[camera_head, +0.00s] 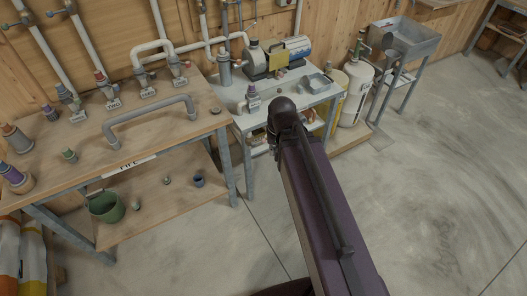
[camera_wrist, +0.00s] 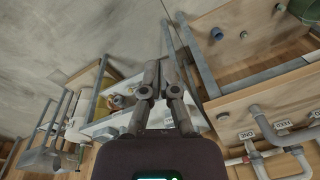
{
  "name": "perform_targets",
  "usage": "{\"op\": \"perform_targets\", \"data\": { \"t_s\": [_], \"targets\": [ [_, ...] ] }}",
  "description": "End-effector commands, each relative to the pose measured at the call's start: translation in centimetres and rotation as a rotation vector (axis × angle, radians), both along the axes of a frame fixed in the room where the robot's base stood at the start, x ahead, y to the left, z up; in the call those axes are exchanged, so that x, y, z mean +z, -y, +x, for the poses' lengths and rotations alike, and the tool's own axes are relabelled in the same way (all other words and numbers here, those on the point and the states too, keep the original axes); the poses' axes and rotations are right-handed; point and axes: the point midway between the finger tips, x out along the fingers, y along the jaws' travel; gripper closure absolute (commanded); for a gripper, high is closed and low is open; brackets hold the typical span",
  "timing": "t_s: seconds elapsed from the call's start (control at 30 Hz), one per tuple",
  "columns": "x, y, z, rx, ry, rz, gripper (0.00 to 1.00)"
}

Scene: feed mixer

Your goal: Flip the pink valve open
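Several pipe valves with coloured tops stand along the back of the wooden bench in the head view. One has a pinkish-red top (camera_head: 100,76), and another farther right has a reddish top (camera_head: 175,59); they are too small to tell which is the pink valve or how its handle is set. My gripper (camera_wrist: 161,72) shows in the wrist view, its two fingers close together and pointing away over the floor and metal cart. Nothing shows held between them. Whether the tips touch is unclear. The gripper is away from the valves. In the head view only my dark arm shows.
The wooden bench (camera_head: 150,148) carries a grey pipe handle (camera_head: 150,119) in front of the valves. A metal cart (camera_head: 290,98) with a pump (camera_head: 283,55) stands to its right, then a gas cylinder (camera_head: 355,92) and sink (camera_head: 405,40). The floor at right is clear.

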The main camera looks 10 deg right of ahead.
Motion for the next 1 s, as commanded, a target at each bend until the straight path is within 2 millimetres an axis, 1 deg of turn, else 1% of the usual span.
{"op": "perform_targets", "data": {
  "t_s": [0.03, 0.2, 0.6, 1.0],
  "targets": [
    [-1.4, -0.1, 0.3, -0.026, 0.009, 0.016, 1.00],
    [-3.7, -0.8, 1.4, -0.121, 0.039, 0.079, 1.00],
    [-8.4, -2.0, 3.9, -0.352, 0.092, 0.237, 1.00],
    [-12.8, -3.0, 6.4, -0.586, 0.118, 0.408, 1.00]
  ]
}}
